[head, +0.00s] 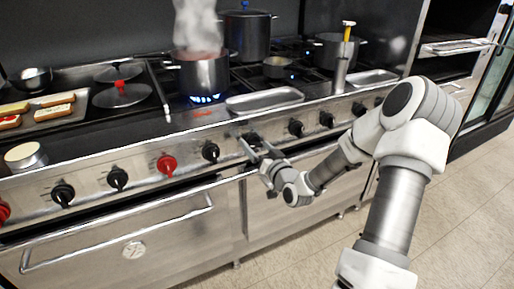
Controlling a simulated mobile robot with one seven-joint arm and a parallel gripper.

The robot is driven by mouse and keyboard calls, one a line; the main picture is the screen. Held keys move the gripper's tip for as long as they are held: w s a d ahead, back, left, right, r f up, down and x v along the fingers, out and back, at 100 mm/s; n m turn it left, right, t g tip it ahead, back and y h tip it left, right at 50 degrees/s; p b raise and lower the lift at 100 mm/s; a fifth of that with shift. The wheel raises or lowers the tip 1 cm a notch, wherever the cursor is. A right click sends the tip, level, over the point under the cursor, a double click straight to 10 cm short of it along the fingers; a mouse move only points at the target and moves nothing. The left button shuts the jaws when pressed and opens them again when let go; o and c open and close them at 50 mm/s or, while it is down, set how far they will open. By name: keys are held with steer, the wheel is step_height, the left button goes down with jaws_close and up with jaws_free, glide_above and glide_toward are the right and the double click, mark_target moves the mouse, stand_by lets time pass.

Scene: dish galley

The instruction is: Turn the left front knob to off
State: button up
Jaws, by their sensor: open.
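The range's control panel (188,158) carries a row of black and red knobs. My gripper (256,146) is open in front of the panel, below the steaming pot. Its fingers point at the panel around a dark knob (251,138), which they partly cover. I cannot tell whether they touch it or which way it points. A black knob (210,151) is just left of my gripper, and a red knob (167,164) is further left. A steaming pot (201,74) stands over a lit blue flame (205,98) at the left front burner.
A metal tray (265,99) lies along the front ledge above my gripper. Oven door handles (118,233) stick out below the panel. A griddle with food (54,112) is at the left. The tiled floor (420,235) at the right is clear.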

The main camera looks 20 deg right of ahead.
steer(key=c, duration=1.4)
steer(key=shift+o, duration=0.2)
steer(key=shift+m, duration=0.3)
steer(key=m+p, duration=0.1)
steer(key=m, duration=0.1)
steer(key=shift+r+m, duration=0.1)
steer(key=shift+m, duration=0.2)
steer(key=m+p, duration=0.2)
steer(key=m, duration=0.1)
steer(key=shift+m, duration=0.3)
steer(key=m+p, duration=0.1)
steer(key=m, duration=0.3)
steer(key=shift+m+p, duration=0.65)
steer(key=shift+m, duration=0.85)
